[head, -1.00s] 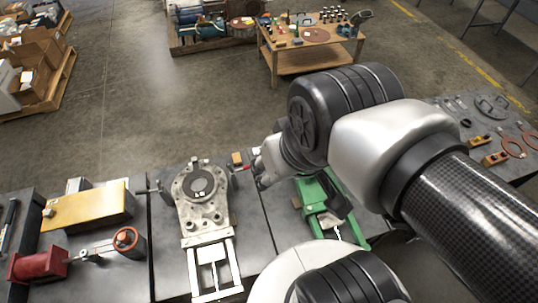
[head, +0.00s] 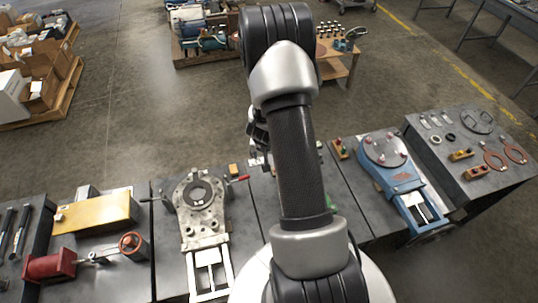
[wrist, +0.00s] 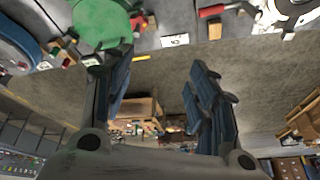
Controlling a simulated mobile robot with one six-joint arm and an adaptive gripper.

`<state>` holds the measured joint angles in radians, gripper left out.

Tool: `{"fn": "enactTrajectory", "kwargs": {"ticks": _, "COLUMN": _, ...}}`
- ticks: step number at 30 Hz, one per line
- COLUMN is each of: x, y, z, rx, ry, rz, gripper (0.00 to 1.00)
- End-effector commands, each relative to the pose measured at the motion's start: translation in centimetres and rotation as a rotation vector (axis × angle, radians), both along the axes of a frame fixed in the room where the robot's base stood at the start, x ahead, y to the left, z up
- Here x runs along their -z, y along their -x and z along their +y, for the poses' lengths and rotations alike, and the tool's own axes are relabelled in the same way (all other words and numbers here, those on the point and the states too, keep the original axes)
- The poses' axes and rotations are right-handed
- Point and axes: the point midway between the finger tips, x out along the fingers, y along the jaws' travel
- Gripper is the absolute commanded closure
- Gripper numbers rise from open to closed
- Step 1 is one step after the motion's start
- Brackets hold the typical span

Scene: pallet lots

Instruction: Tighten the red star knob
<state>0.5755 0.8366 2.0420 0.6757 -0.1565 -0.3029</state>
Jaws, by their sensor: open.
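No part shows clearly as a star knob. Several small red knobs (head: 381,156) stand on the round plate of a blue fixture (head: 403,183) at the right of the bench. In the head view my gripper is mostly hidden behind my arm, above the bench's far edge. It touches none of these parts.
A green fixture (wrist: 98,22) shows in the wrist view and is mostly hidden by my arm in the head view. A yellow block (head: 100,213) and a red vise-like part (head: 50,265) lie at left. Pallets and a wooden table (head: 335,62) stand across open floor.

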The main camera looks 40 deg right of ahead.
Motion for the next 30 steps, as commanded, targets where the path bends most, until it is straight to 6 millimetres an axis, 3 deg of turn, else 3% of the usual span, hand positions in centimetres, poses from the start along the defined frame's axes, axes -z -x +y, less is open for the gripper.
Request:
{"fn": "enactTrajectory", "kwargs": {"ticks": 3, "x": 2.6, "y": 1.9, "z": -1.6, "rx": 0.057, "ry": 0.016, "rz": 0.031, "gripper": 0.47}}
{"fn": "enactTrajectory", "kwargs": {"ticks": 8, "x": 4.3, "y": 2.6, "z": -2.5, "rx": 0.079, "ry": 0.028, "rz": 0.044, "gripper": 0.47}}
{"fn": "enactTrajectory", "kwargs": {"ticks": 30, "x": 17.6, "y": -0.2, "z": -7.1, "rx": 0.079, "ry": 0.026, "rz": 0.043, "gripper": 0.47}}
